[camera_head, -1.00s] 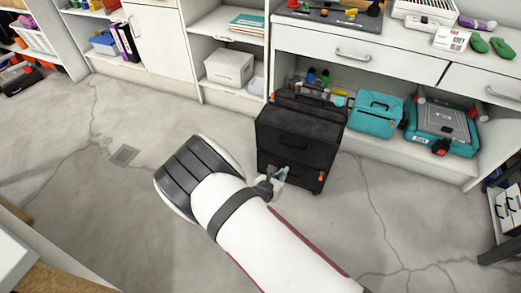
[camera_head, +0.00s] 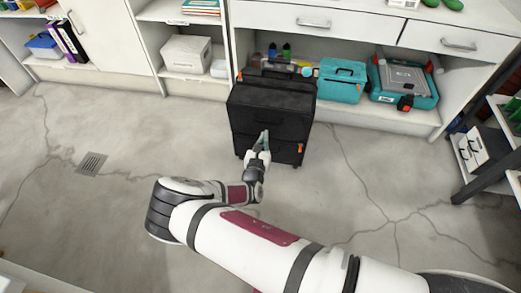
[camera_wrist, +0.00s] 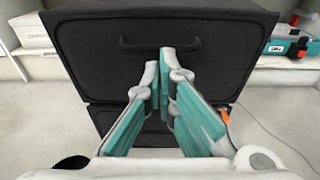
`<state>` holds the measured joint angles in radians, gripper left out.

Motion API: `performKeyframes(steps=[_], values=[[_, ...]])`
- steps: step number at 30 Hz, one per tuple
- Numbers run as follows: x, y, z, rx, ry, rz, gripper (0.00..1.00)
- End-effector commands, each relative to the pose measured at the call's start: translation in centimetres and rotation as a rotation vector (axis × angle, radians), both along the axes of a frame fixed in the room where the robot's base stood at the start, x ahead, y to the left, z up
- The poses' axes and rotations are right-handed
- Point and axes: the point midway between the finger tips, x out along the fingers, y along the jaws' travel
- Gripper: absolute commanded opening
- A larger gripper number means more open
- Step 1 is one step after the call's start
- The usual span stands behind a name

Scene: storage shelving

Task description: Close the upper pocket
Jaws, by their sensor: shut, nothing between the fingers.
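A black wheeled case (camera_head: 290,108) stands on the floor, with an upper pocket and a lower front section. The upper pocket (camera_wrist: 95,45) fills the top of the wrist view, its front panel bearing a black handle (camera_wrist: 135,45). A dark seam runs below that panel; I cannot tell how far the pocket stands out. My gripper (camera_wrist: 160,62) is shut and empty, its teal-padded fingertips in front of the upper panel, just below the handle. In the head view my gripper (camera_head: 264,137) is at the front of the case; contact is unclear.
An orange tag (camera_wrist: 225,116) hangs at the case's right side. Behind it are a white cabinet with drawers (camera_head: 312,22), a teal toolbox (camera_head: 340,88) and a teal-grey case (camera_head: 403,80). A dark-framed rack (camera_head: 490,165) stands at right. The floor at left is clear.

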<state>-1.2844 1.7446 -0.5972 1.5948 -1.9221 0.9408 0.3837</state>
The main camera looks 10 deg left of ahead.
Motion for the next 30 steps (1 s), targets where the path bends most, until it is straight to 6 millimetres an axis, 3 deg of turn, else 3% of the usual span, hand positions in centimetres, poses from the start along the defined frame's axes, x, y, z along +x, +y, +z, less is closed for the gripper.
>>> performKeyframes(steps=[3,10,30], values=[[2.2,-0.1,-0.5,0.001,-0.001,-0.001,0.0],[4.7,-0.2,-0.7,0.0,0.0,-0.001,0.0],[6.0,-0.3,0.1,0.002,0.041,-0.004,0.0]])
